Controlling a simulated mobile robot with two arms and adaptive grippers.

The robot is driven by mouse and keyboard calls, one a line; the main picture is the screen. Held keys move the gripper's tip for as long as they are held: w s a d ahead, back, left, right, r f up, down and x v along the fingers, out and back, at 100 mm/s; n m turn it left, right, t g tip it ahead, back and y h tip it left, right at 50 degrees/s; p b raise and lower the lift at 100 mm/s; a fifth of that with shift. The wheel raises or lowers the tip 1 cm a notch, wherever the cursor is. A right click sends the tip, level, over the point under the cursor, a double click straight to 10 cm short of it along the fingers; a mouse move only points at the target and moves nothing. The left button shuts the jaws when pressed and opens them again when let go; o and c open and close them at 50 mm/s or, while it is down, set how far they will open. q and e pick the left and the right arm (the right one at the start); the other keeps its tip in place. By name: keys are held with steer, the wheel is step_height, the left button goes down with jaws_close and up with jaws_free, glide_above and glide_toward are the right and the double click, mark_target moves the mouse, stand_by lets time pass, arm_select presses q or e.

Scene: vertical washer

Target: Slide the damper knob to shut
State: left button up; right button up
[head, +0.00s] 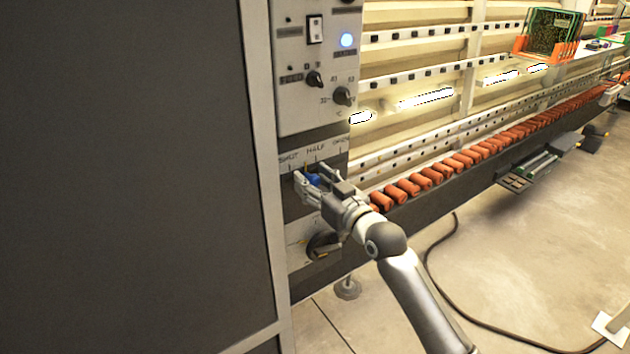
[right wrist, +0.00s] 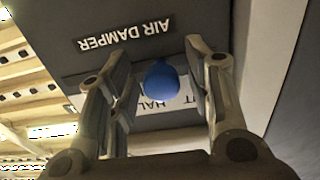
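The blue damper knob (head: 313,180) sits on the dark damper panel (head: 295,208), under the HALF label and right of SHUT. My right gripper (head: 312,178) is at the panel with its fingers on either side of the knob. In the right wrist view the blue knob (right wrist: 162,80) lies between the two open fingers (right wrist: 157,60), with a visible gap on each side. The label AIR DAMPER (right wrist: 126,36) reads upside down there, and the knob partly covers the HALF label. My left gripper is not in view.
A control panel (head: 311,108) with a switch, dials and a lit blue button is above. A dark rotary knob (head: 322,245) is just below my right gripper. A row of orange rollers (head: 455,162) runs right. A large dark cabinet side (head: 125,180) fills the left.

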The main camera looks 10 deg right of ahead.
steer(key=shift+s+d, duration=0.2)
steer(key=shift+s, duration=0.25)
steer(key=v, duration=1.1)
steer(key=shift+r, duration=0.1)
